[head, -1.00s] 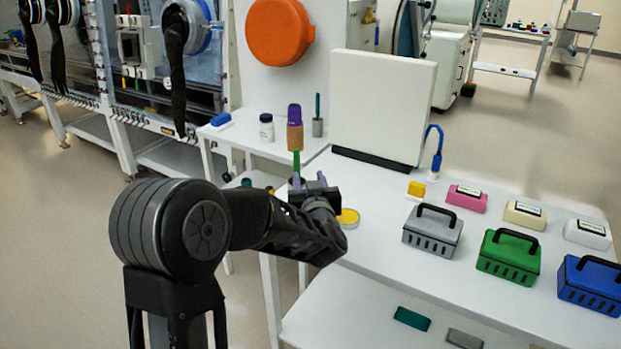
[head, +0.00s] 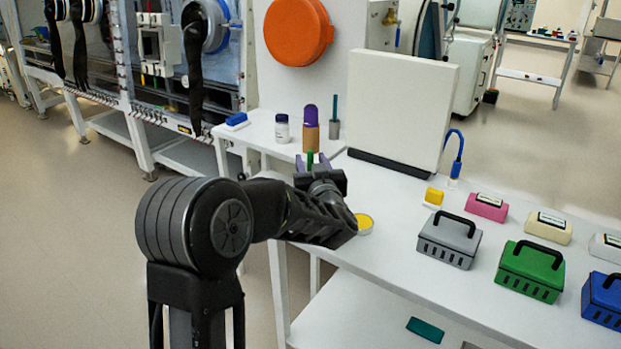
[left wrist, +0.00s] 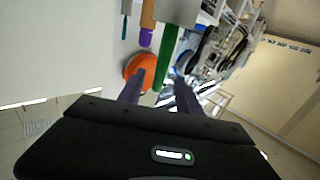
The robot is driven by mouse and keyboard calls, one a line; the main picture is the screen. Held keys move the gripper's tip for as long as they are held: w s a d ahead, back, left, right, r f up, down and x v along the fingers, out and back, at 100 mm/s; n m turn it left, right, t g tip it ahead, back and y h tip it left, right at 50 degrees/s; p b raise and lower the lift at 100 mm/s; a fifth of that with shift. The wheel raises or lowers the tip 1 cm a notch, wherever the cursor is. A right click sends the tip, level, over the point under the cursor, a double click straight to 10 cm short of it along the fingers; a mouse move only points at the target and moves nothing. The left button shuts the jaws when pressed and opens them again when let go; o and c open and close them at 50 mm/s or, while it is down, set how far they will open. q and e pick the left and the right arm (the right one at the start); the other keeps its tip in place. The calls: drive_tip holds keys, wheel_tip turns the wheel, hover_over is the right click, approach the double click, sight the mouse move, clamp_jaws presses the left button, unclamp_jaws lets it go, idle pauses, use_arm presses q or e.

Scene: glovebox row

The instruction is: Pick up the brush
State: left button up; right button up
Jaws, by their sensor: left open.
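A green upright handle (head: 310,158), which I take to be the brush, shows just above my left gripper in the head view. In the left wrist view, where the scene appears upside down, the green handle (left wrist: 166,68) stands out of a grey holder (left wrist: 175,11). Its brush end is not visible. My left gripper (head: 312,163) is open, its two purple-grey fingers at either side of the handle in the picture. In the left wrist view the gripper (left wrist: 160,92) frames the handle, with no contact visible. My right gripper is not in view.
A white panel (head: 402,108) rises to the right. A yellow-topped tin (head: 364,223) sits beside my arm.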

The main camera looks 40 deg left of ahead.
use_arm(q)
drive_tip(key=shift+w+a, duration=0.1)
drive_tip(key=x, duration=0.5)
drive_tip(key=shift+p, duration=0.35)
drive_tip(key=shift+c, duration=0.5)
clamp_jaws()
